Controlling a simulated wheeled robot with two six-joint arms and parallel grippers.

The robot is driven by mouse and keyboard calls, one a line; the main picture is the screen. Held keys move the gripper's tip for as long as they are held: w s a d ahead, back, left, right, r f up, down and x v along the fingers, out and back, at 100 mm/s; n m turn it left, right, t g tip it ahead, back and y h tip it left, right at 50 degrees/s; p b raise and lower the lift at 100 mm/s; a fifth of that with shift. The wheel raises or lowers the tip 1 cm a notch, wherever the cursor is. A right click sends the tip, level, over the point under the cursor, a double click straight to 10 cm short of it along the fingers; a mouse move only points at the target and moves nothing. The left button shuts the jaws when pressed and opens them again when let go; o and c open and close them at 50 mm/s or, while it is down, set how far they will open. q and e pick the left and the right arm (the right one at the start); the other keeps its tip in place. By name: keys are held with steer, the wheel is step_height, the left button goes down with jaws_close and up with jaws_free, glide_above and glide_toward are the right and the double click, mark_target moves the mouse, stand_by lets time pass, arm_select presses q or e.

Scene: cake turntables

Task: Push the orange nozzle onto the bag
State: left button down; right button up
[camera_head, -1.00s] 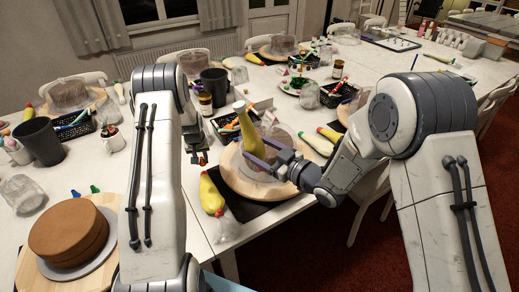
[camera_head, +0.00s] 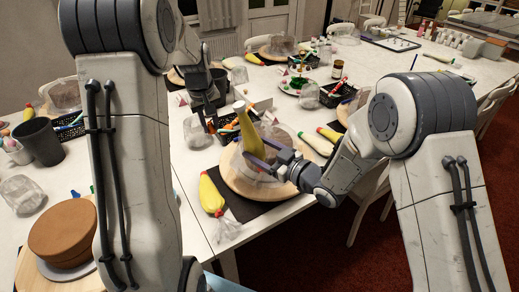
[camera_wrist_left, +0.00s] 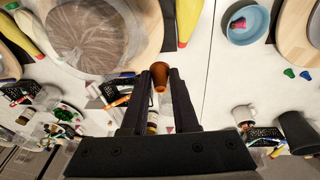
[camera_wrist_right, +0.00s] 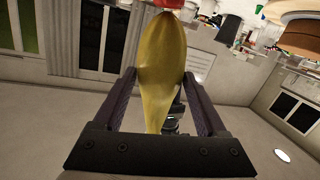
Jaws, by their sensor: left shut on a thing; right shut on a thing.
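The yellow piping bag (camera_head: 249,135) stands nearly upright with a pale tip on top, above a round wooden turntable. My right gripper (camera_head: 256,148) is shut around the bag. In the right wrist view the bag (camera_wrist_right: 162,65) fills the space between the fingers, with a reddish end at the top. The orange nozzle (camera_wrist_left: 158,75) is pinched between the fingertips of my left gripper (camera_wrist_left: 161,84). In the head view my left gripper (camera_head: 208,100) is dark against the table items, left of and beyond the bag, apart from it. The nozzle is too small to make out there.
A second yellow bag (camera_head: 211,195) lies left of the wooden turntable (camera_head: 232,181). A brown cake (camera_head: 64,230) stands at the lower left, near a clear jar (camera_head: 21,194). A black basket of pens (camera_head: 338,94) and a clear bowl stand further back.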

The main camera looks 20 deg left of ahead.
arm_select(q)
steer(key=s+d+r+n, duration=0.2)
steer(key=d+r, duration=0.3)
steer(key=r, duration=0.6)
steer(key=s+d+r+n, duration=0.15)
steer(key=d+r, duration=0.25)
steer(key=r, duration=0.6)
glide_above(239, 104)
steer(key=s, duration=0.1)
steer(key=shift+m+h, duration=0.25)
steer(key=shift+h, duration=0.15)
steer(key=f, duration=0.4)
steer(key=shift+a+f, duration=0.4)
steer(key=shift+d+f, duration=0.1)
steer(key=shift+f, duration=0.3)
steer(key=shift+w+d+f, duration=0.1)
steer(key=shift+d+f, duration=0.15)
steer(key=shift+f, duration=0.3)
steer(key=c, duration=0.6)
jaws_free()
steer(key=v, duration=1.2)
